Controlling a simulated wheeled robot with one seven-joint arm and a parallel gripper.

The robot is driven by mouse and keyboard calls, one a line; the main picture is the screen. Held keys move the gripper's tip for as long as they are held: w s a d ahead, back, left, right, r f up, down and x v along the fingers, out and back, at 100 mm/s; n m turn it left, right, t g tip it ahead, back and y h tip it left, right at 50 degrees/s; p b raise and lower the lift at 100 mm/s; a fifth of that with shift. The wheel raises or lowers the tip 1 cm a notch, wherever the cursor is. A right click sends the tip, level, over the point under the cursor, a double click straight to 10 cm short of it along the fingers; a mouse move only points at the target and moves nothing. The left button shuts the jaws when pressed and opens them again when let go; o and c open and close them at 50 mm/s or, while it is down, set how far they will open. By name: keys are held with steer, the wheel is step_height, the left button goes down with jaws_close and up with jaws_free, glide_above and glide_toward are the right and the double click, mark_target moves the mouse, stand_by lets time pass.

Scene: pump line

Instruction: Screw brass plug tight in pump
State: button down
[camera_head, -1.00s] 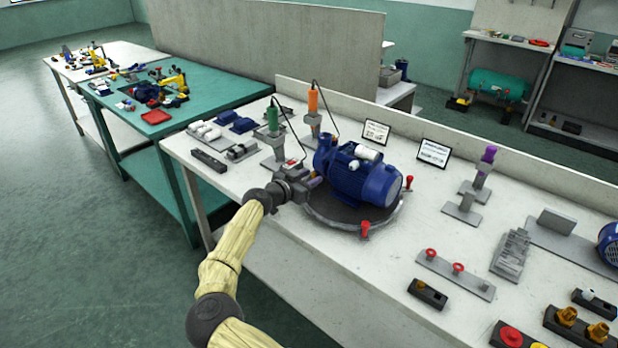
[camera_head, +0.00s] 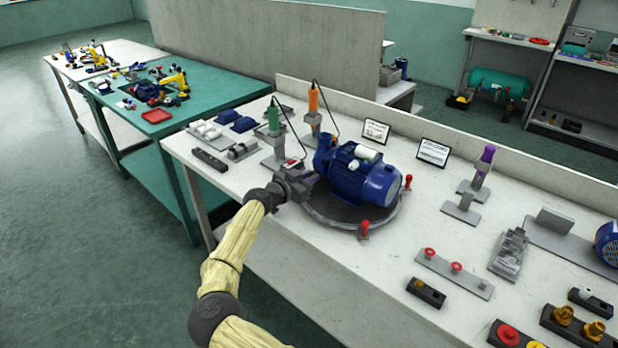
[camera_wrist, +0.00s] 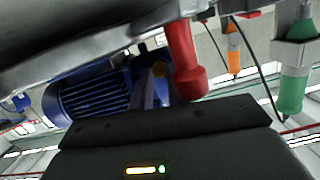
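The blue pump (camera_head: 362,178) lies on a dark round turntable (camera_head: 358,228) on the pale bench. Its ribbed motor body also shows in the wrist view (camera_wrist: 92,97). My gripper (camera_head: 314,178) reaches in from the left, level with the pump's near left end. In the wrist view its narrow fingers (camera_wrist: 149,92) are close together. A small brass plug (camera_wrist: 160,69) shows at their tips, against the pump's dark blue end. The fingers look shut on it. How deep the plug sits in its port is hidden.
A red clamp knob (camera_wrist: 187,65) stands close beside the fingers. Green (camera_head: 273,116) and orange (camera_head: 313,100) corded tools stand behind my gripper. Another red knob (camera_head: 364,229) is at the turntable's front. Brass fittings (camera_head: 564,315) sit at the right.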

steer(key=c, duration=1)
jaws_free()
steer(key=shift+d+f, duration=0.25)
steer(key=shift+f, duration=0.3)
steer(key=shift+c, duration=0.2)
steer(key=shift+s+a, duration=0.1)
steer(key=shift+a+p+v, duration=0.25)
steer(key=shift+p+v, duration=1.35)
steer(key=shift+v, duration=0.45)
steer(key=shift+s+a+r+p, duration=0.35)
steer(key=shift+s+p, duration=0.1)
steer(key=shift+p, duration=0.2)
steer(key=shift+s, duration=0.1)
steer(key=shift+s+a, duration=0.1)
steer(key=shift+a, duration=0.05)
steer(key=v, duration=1.7)
steer(key=shift+r, duration=0.15)
